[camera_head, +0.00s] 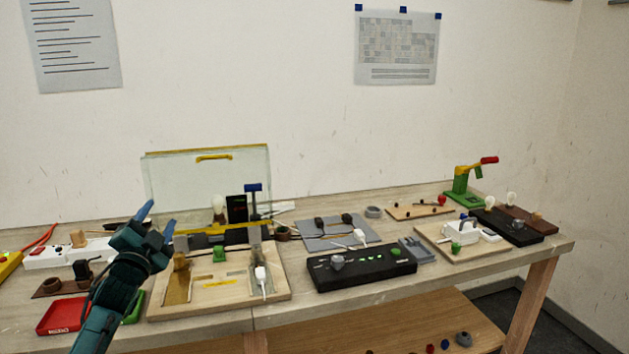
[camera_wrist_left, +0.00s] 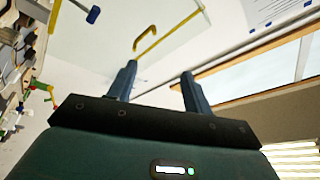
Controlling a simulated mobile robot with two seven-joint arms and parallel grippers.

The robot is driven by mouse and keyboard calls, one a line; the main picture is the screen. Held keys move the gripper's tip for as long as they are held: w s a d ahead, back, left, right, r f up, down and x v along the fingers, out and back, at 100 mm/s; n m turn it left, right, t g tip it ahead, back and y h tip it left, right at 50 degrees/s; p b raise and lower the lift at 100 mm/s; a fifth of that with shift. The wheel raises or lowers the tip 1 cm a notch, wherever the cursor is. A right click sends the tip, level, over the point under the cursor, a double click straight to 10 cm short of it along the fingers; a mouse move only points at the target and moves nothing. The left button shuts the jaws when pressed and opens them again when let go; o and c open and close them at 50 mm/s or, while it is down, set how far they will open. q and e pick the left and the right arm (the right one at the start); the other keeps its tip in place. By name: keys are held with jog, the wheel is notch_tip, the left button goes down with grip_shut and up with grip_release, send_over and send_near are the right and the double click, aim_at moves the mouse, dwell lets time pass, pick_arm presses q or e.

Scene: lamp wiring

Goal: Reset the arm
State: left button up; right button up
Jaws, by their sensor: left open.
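My left gripper (camera_head: 158,222) is raised above the left part of the workbench, with its arm coming in from the lower left. Its blue fingers stand apart with nothing between them. In the left wrist view the gripper (camera_wrist_left: 160,85) is also open and empty, with the wall and a clear panel beyond it. The fingertips are in front of a clear lid panel (camera_head: 208,180) with a yellow handle and do not seem to touch anything. My right gripper is in neither view.
The wooden workbench (camera_head: 350,282) holds a wooden board fixture (camera_head: 215,300), a black strip with green lights (camera_head: 360,266), a red tray (camera_head: 62,315), a white power strip (camera_head: 75,252) and a green press with a red handle (camera_head: 465,182). Several small parts lie on the lower shelf (camera_head: 400,325).

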pick_arm(q)
notch_tip(320, 180, down, 8)
jog(key=a+r+n+g+y, duration=0.15)
jog(key=n+g, duration=0.25)
jog(key=n, duration=0.5)
jog(key=shift+m+g+h, duration=0.4)
jog(key=shift+g+h, duration=0.25)
jog(key=shift+g, duration=0.05)
jog(key=s+d+f, duration=0.1)
jog(key=s+f, duration=0.1)
jog(key=f, duration=0.1)
jog(key=s+d+f, duration=0.1)
jog(key=d+f, duration=0.1)
jog(key=f, duration=0.2)
jog(key=s+d+f, duration=0.2)
jog(key=f, duration=0.1)
jog(key=shift+s+f, duration=0.2)
jog(key=shift+s, duration=0.15)
jog(key=s+d+f+g+h, duration=0.1)
jog(key=s+d+f, duration=0.4)
jog(key=s, duration=0.6)
jog(key=s+d+f+g+h, duration=0.1)
jog(key=s+d+f, duration=0.4)
jog(key=s, duration=0.6)
jog(key=s+d+f+g+h, duration=0.1)
jog(key=s+d+f+g, duration=0.2)
jog(key=s+d+f, duration=0.3)
jog(key=s, duration=0.5)
jog(key=shift+s+h, duration=0.2)
jog(key=shift+h, duration=0.1)
